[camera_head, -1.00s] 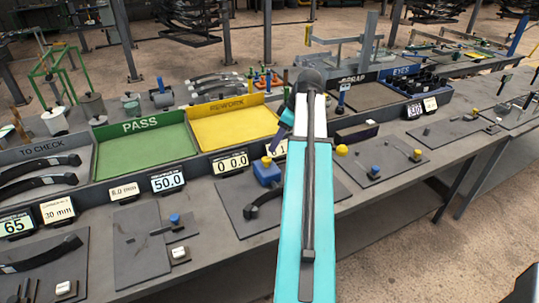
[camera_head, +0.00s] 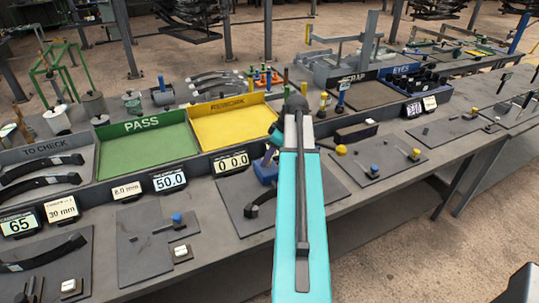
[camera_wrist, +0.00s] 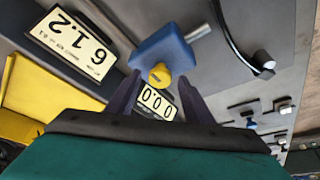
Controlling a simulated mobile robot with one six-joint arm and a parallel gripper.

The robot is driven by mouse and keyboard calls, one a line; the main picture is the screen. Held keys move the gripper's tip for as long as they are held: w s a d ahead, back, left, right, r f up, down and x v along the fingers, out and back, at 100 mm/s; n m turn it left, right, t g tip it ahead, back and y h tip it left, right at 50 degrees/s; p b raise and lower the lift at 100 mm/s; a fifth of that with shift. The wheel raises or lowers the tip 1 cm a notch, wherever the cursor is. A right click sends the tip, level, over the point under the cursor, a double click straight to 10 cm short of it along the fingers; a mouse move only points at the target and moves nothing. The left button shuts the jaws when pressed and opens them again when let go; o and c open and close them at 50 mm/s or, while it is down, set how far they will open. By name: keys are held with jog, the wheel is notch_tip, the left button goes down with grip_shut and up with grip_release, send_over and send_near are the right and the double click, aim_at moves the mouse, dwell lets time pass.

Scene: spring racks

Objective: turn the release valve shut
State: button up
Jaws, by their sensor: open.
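A blue block (camera_wrist: 163,45) with a round yellow knob (camera_wrist: 160,75) on it, which looks like the release valve, shows in the wrist view. A grey rod sticks out of its side. In the camera_head view the blue block (camera_head: 264,172) stands on a dark plate, partly hidden by my arm, and its knob cannot be made out. My gripper (camera_wrist: 160,82) is open and empty, with one dark finger on each side of the yellow knob in the picture. I cannot tell whether the fingers touch it or how far its depth is.
A black curved arm (camera_wrist: 243,40) lies on the plate. The green PASS tray (camera_head: 145,150) and yellow REWORK tray (camera_head: 232,122) lie behind.

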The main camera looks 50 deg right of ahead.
jog(key=shift+f, duration=0.1)
jog(key=c, duration=1)
jog(key=shift+m, duration=0.5)
jog(key=m, duration=0.1)
jog(key=m+h+b, duration=0.1)
jog(key=m, duration=0.1)
jog(key=shift+a+h, duration=0.25)
jog(key=shift+h, duration=0.05)
jog(key=m+h+b, duration=0.1)
jog(key=m, duration=0.3)
jog(key=shift+a+m+h, duration=0.1)
jog(key=shift+m+h, duration=0.2)
jog(key=shift+h, duration=0.1)
jog(key=m+h, duration=0.1)
jog(key=m, duration=0.1)
jog(key=m+g, duration=0.1)
jog(key=m, duration=0.2)
jog(key=shift+w+a+h, duration=0.1)
jog(key=shift+w+h, duration=0.05)
jog(key=shift+h, duration=0.25)
jog(key=shift+w+m+g+h, duration=0.1)
jog(key=shift+m+g+h, duration=0.45)
jog(key=shift+m, duration=1.65)
jog(key=shift+g, duration=0.25)
